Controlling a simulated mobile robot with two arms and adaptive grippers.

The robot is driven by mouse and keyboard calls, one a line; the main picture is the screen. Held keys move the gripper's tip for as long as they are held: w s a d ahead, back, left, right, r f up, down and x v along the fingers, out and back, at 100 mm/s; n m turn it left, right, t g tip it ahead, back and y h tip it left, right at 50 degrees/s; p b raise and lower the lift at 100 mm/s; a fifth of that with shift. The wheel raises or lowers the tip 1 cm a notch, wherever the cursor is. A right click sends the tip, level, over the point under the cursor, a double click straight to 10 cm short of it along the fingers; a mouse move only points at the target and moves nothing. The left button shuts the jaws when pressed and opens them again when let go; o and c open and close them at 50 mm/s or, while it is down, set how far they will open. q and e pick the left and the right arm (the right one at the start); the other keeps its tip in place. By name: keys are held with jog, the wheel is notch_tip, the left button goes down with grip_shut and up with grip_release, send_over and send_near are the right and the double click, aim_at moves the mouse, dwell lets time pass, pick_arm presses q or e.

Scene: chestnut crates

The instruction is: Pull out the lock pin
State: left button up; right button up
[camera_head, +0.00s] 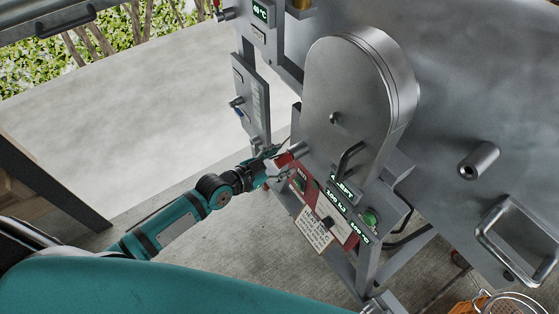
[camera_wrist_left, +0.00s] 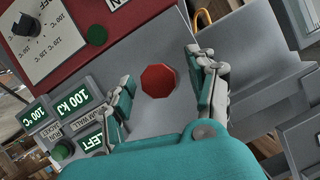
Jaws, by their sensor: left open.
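My left gripper (camera_head: 272,165) is at the left edge of the machine's red control panel (camera_head: 318,200), just below the drum. In the left wrist view its two fingers (camera_wrist_left: 160,75) are open and apart. A red octagonal knob (camera_wrist_left: 158,81) shows between them against a grey plate, with a gap on each side. It looks like the head of the lock pin, but its shaft is hidden behind it. In the head view the gripper largely hides this spot. My right gripper is in neither view.
A grey drum housing (camera_head: 345,85) with a dark bar handle (camera_head: 350,158) stands over the panel. The panel carries lit displays (camera_wrist_left: 72,106), a black dial (camera_wrist_left: 26,25) and green buttons (camera_wrist_left: 97,36). A narrow control box (camera_head: 250,105) stands behind the gripper.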

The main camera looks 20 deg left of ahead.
pick_arm(q)
grip_shut()
dwell(0.6)
jog(key=shift+s+a, duration=0.4)
jog(key=shift+s, duration=0.1)
dwell(0.4)
jog(key=c, duration=0.6)
grip_release()
jog(key=shift+c, duration=0.2)
grip_shut()
